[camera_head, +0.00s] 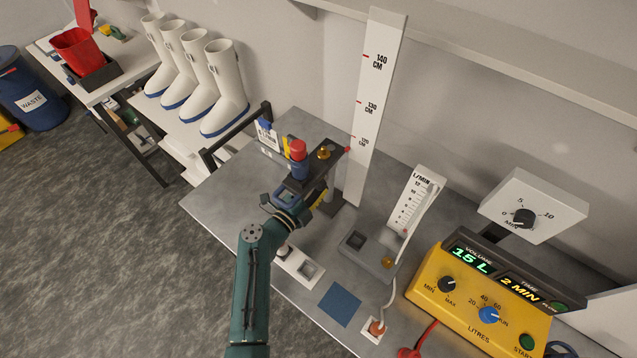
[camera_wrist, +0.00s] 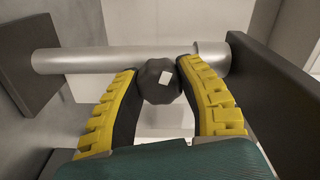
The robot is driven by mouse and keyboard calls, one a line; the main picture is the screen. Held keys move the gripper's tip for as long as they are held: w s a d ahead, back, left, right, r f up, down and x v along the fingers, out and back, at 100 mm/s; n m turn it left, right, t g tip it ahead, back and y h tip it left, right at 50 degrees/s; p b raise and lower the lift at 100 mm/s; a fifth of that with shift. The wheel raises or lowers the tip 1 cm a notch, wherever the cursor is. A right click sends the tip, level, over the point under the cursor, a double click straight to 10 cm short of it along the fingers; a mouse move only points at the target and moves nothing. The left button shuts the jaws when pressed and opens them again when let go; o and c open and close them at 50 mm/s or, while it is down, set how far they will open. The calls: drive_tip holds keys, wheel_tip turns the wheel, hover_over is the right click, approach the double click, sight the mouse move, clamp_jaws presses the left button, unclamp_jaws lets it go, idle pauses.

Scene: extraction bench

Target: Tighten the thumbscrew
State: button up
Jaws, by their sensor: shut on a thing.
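The thumbscrew (camera_wrist: 158,84) is a dark faceted knob with a small white mark on its face, seen in the wrist view against a silver post (camera_wrist: 115,60). My gripper (camera_wrist: 160,74) has its two yellow ribbed fingers closed on either side of the knob. In the head view my gripper (camera_head: 318,202) reaches in at the stand, below its dark upper platform (camera_head: 322,164). The thumbscrew is hidden there. The post stands upright on a dark base (camera_head: 345,215), beside a tall centimetre scale (camera_head: 374,100).
To the right are a flow meter (camera_head: 412,205) and a yellow pump (camera_head: 470,300). A blue mat (camera_head: 339,304) lies near the bench's front.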

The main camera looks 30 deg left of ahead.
drive_tip(key=m+b, duration=0.1)
drive_tip(key=m, duration=0.4)
drive_tip(key=shift+d+m, duration=0.1)
drive_tip(key=shift+m, duration=0.2)
drive_tip(key=m+b, duration=0.2)
drive_tip(key=m, duration=0.3)
drive_tip(key=shift+f+m, duration=0.1)
drive_tip(key=shift+m, duration=0.2)
drive_tip(key=o, duration=1.2)
drive_tip(key=shift+o, duration=0.2)
